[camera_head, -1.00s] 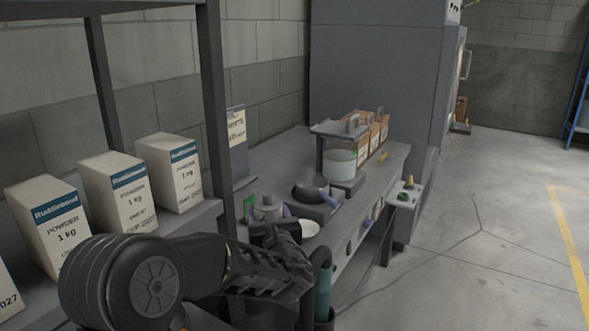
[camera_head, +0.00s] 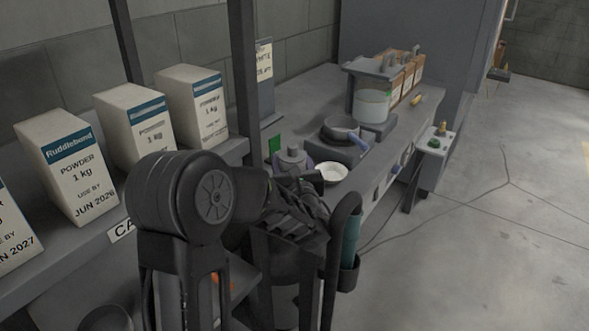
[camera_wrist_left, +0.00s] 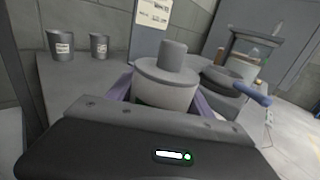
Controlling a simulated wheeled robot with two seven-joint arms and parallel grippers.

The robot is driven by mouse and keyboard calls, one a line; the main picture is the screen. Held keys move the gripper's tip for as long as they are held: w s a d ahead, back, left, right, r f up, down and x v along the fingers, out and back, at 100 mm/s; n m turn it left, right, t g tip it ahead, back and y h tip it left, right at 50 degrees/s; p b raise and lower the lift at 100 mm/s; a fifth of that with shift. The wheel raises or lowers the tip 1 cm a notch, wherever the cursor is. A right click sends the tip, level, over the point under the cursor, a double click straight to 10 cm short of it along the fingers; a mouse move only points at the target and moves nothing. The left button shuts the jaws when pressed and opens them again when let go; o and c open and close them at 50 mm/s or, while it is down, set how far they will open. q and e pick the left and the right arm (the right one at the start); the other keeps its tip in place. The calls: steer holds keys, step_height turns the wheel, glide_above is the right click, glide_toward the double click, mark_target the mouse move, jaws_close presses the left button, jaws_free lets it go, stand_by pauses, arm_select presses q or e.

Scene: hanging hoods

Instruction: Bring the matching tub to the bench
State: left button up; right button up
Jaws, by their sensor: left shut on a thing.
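A round pale tub (camera_head: 293,163) with a grey lid and a grey knob shows at the near end of the bench (camera_head: 310,105). In the left wrist view the tub (camera_wrist_left: 166,88) is upright between the purple fingers of my left gripper (camera_wrist_left: 168,100), which is shut on it. The gripper body hides the tub's lower part, so I cannot tell whether it touches the bench. In the head view my left arm hides most of the gripper. My right gripper is not in view.
A white bowl (camera_head: 331,173) is close beside the tub. Behind are a pan (camera_head: 342,129) with a blue handle and a glass-sided apparatus (camera_head: 371,100). Powder boxes (camera_head: 133,127) stand on the shelf at left. Two labelled cups (camera_wrist_left: 60,44) show in the wrist view.

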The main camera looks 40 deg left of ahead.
arm_select(q)
steer(key=shift+f, duration=0.2)
steer(key=shift+f, duration=1.8)
steer(key=shift+f+b, duration=0.15)
steer(key=shift+b, duration=0.25)
steer(key=o, duration=1)
steer(key=shift+o, duration=0.2)
